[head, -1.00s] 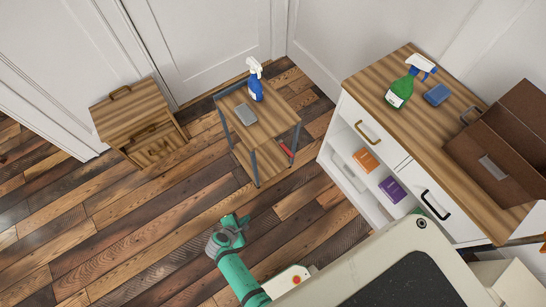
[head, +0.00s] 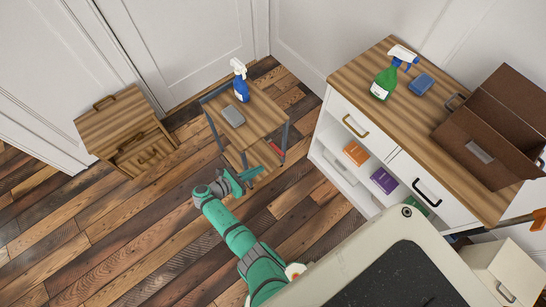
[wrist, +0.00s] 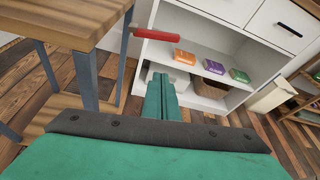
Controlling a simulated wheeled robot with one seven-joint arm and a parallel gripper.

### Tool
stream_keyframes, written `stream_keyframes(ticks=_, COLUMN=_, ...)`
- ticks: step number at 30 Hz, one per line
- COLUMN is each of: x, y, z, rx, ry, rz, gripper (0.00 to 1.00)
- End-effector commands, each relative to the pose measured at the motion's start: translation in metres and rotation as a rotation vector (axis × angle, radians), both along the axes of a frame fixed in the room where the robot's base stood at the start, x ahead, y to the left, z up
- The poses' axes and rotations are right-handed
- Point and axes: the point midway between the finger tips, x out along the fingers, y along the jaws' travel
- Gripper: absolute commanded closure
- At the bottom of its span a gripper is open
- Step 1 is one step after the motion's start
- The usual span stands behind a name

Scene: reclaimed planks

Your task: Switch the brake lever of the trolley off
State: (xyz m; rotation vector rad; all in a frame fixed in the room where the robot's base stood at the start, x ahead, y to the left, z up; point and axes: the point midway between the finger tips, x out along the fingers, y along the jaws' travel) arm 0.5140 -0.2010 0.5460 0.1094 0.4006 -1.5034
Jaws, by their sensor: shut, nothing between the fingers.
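The trolley (head: 262,117) has a striped wooden top, a lower shelf and blue-grey legs. Its red brake lever (head: 276,149) sticks out low by the right leg. My gripper (head: 252,173) is in front of the trolley, below and left of the lever in the head view. In the wrist view my gripper (wrist: 161,80) is shut and empty, its green fingers below the lever in the picture with a gap between.
A blue spray bottle (head: 241,88) and a grey block (head: 233,116) stand on the trolley top. A white cabinet (head: 327,160) with open shelves is to the right. A small wooden drawer unit (head: 105,125) is to the left. Plank floor is clear in front.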

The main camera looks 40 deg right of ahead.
Motion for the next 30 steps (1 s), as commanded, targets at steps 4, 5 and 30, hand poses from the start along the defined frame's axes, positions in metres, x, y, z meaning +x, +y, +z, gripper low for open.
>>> stream_keyframes(ticks=4, x=0.000, y=-0.006, z=-0.002, rx=0.001, ry=-0.001, rz=-0.001, gripper=1.00)
stream_keyframes(ticks=5, x=0.000, y=-0.008, z=-0.003, rx=0.001, ry=-0.001, rz=-0.001, gripper=1.00)
stream_keyframes(ticks=30, x=0.004, y=-0.093, z=-0.023, rx=0.003, ry=-0.004, rz=0.001, gripper=1.00)
